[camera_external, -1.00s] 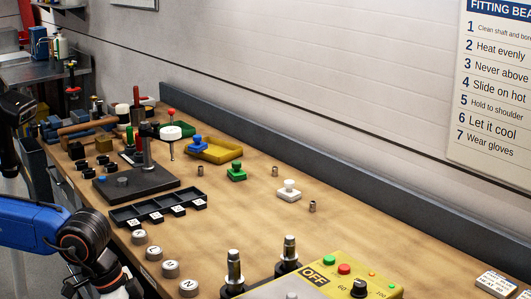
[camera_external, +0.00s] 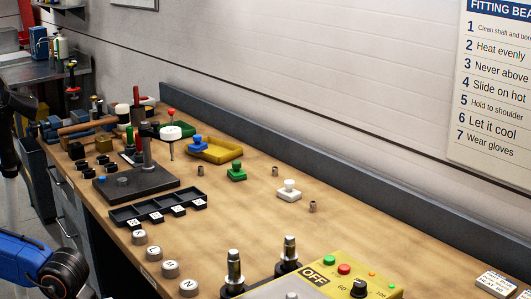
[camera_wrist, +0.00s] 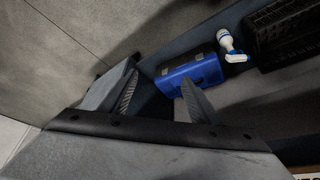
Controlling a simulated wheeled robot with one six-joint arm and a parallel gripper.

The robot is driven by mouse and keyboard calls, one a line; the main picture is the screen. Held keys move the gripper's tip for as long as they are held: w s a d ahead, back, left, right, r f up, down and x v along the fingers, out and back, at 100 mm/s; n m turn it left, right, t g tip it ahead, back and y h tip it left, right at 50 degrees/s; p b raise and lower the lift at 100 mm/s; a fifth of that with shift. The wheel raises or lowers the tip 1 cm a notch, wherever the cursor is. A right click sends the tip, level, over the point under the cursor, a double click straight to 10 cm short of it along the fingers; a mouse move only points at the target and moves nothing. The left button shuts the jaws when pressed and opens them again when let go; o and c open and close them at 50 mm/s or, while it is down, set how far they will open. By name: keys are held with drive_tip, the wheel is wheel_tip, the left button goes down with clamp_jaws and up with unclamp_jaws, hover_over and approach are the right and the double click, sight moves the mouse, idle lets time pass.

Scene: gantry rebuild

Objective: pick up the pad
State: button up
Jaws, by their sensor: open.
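Three small knobbed blocks that may be pads lie on the bench (camera_external: 258,215): a white one (camera_external: 289,190), a green one (camera_external: 236,171) and a blue one (camera_external: 197,146) by the yellow tray (camera_external: 222,151). I cannot tell which of them is the pad. My gripper (camera_wrist: 158,90) shows in the wrist view, open, with nothing between its fingers. It is outside the external view, where only my blue arm shows at the lower left. None of the three blocks shows in the wrist view.
The wrist view shows a blue box (camera_wrist: 190,74), a white bottle (camera_wrist: 229,45) and a black crate (camera_wrist: 288,32) beyond the fingers. On the bench are a dark stand (camera_external: 135,183), a black compartment tray (camera_external: 158,207), several round weights and a yellow control box (camera_external: 335,280). The bench middle is mostly clear.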

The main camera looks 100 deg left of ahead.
wheel_tip(320, 180, up, 41)
drive_tip(key=w+a+r+n+y, duration=0.1)
drive_tip(key=w+a+r+n, duration=0.25)
drive_tip(key=w+a, duration=0.65)
drive_tip(key=w+a+r+n+y, duration=0.15)
drive_tip(key=w+a+r, duration=0.35)
drive_tip(key=a, duration=0.9)
drive_tip(key=a+f+n+g, duration=0.1)
drive_tip(key=a+n, duration=0.3)
drive_tip(key=a, duration=1.9)
drive_tip(key=n+g+y, duration=0.2)
drive_tip(key=n, duration=0.2)
hover_over(194, 138)
drive_tip(key=s+d, duration=0.3)
drive_tip(key=d, duration=0.3)
wheel_tip(194, 138, down, 8)
drive_tip(key=shift+h, duration=0.25)
drive_tip(key=shift+d+f+x, duration=0.1)
drive_tip(key=shift+d+x, duration=0.1)
drive_tip(key=shift+x, duration=3.45)
drive_tip(key=shift+d+f+x, duration=0.1)
drive_tip(key=shift+d+x, duration=0.1)
drive_tip(key=shift+x, duration=3.45)
drive_tip(key=shift+d+x, duration=0.2)
drive_tip(key=shift+x, duration=3.5)
